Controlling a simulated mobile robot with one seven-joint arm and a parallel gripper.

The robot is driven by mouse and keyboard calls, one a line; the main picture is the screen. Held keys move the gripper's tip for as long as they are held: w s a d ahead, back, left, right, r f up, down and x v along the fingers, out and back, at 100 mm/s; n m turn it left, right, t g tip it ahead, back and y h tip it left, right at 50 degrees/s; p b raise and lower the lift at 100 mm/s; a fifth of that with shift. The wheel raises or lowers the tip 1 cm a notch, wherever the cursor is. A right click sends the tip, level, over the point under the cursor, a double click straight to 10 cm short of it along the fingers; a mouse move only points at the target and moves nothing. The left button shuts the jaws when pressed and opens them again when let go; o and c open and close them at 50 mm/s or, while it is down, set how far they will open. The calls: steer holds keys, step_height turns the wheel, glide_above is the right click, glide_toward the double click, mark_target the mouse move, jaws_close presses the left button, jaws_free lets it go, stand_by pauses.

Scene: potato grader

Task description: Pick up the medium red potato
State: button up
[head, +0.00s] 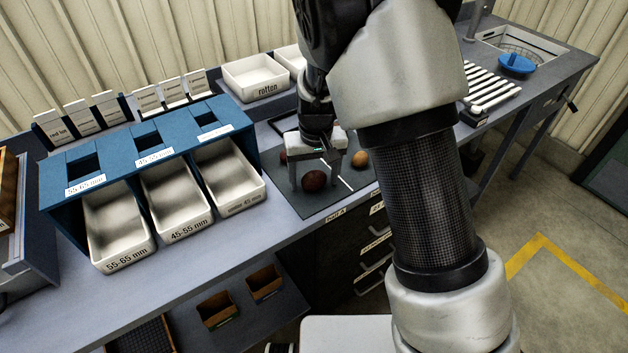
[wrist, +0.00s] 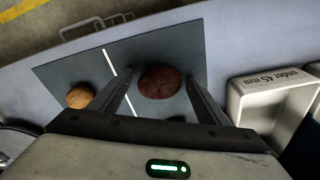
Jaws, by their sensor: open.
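A dark red potato (head: 314,181) lies on the dark grey mat (head: 331,204). In the wrist view this red potato (wrist: 160,82) shows between the two fingers of my gripper (wrist: 160,90). My gripper (head: 316,184) points down, open, with one finger on each side of it; I cannot tell whether either finger touches it. Another reddish potato (head: 283,156) is partly hidden at the mat's left, behind my gripper. A yellow-brown potato (head: 360,159) lies to the right, outside the fingers; it also shows in the wrist view (wrist: 79,97).
A blue sizing rack (head: 115,164) with white bins labelled 55-65 mm (head: 121,262), 45-55 mm (head: 178,231) and under 45 mm (head: 233,205) stands left of the mat. A white "rotten" bin (head: 257,92) is behind. White rollers (head: 489,88) and a sink (head: 510,40) lie right.

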steer(key=c, duration=1.1)
steer(key=shift+c, duration=0.2)
